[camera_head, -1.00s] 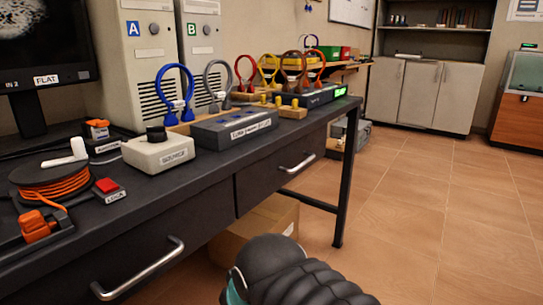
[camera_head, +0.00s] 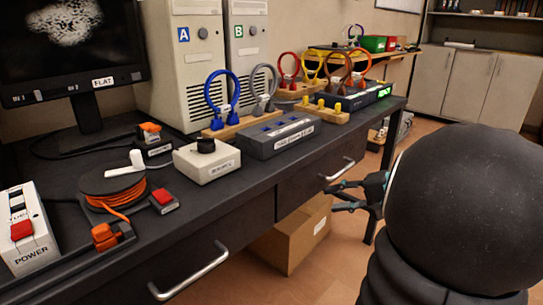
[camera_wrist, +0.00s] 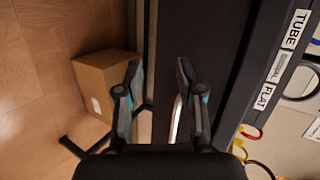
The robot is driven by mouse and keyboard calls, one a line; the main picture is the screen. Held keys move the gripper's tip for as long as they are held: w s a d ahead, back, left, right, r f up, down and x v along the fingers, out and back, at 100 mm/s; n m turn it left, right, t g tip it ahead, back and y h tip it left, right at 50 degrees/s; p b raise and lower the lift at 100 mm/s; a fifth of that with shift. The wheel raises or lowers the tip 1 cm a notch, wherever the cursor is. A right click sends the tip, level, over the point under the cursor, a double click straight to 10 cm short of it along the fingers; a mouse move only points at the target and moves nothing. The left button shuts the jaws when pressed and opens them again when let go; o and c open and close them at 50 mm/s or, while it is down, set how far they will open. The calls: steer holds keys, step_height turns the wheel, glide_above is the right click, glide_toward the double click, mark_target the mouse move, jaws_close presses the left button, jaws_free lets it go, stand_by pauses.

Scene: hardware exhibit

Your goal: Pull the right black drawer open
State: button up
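The right black drawer (camera_head: 297,196) is shut under the bench top. Its silver bar handle (camera_head: 338,170) runs across its front. My gripper (camera_head: 336,197) is just in front of and slightly below this handle, with its fingers pointing left toward the bench. In the wrist view my gripper (camera_wrist: 158,68) is open and empty, one finger over the floor side and the other over the dark drawer front (camera_wrist: 210,45). Part of the silver handle (camera_wrist: 176,120) shows between the fingers, close to the right one. I cannot tell whether they touch.
The left drawer, with its handle (camera_head: 188,272), is also shut. A cardboard box (camera_head: 292,236) stands on the floor under the bench. A bench leg (camera_head: 378,200) is near my gripper. The bench top (camera_head: 225,172) carries cable loops, a grey box and a cable reel.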

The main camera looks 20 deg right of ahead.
mark_target(344, 168)
steer(key=s+d+r+m+t+h+p, duration=0.1)
steer(key=s+d+r+t, duration=0.1)
steer(key=d, duration=0.5)
steer(key=s+d+r+m+t+h, duration=0.1)
steer(key=d+m+t, duration=0.15)
steer(key=d, duration=0.45)
steer(key=shift+n, duration=0.45)
steer(key=x, duration=0.9)
steer(key=p+x, duration=0.1)
steer(key=x, duration=0.3)
steer(key=shift+w+a+r, duration=0.3)
steer(key=shift+w+a, duration=0.05)
steer(key=shift+a, duration=0.05)
jaws_close()
